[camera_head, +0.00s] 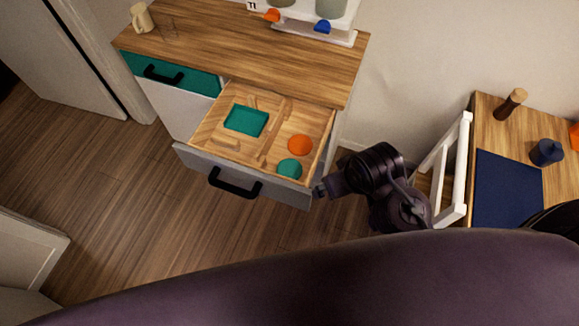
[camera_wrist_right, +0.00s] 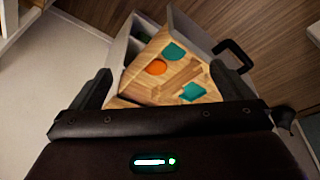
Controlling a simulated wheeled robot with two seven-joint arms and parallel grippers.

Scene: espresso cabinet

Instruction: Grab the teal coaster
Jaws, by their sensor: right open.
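The round teal coaster (camera_head: 290,169) lies in the open drawer (camera_head: 204,134), near its front right corner. It also shows in the right wrist view (camera_wrist_right: 173,51), beside the orange coaster. My right gripper (camera_head: 321,190) is just outside the drawer's right side, to the right of the teal coaster and apart from it. In the right wrist view its jaws (camera_wrist_right: 160,70) are spread with nothing between them. My left gripper is not in view.
An orange round coaster (camera_head: 300,145) lies just behind the teal one. A square teal tray (camera_head: 246,121) and wooden dividers (camera_head: 272,135) fill the drawer's left and middle. The black drawer handle (camera_head: 235,185) sticks out in front. A white chair frame (camera_head: 455,170) stands right of my right arm.

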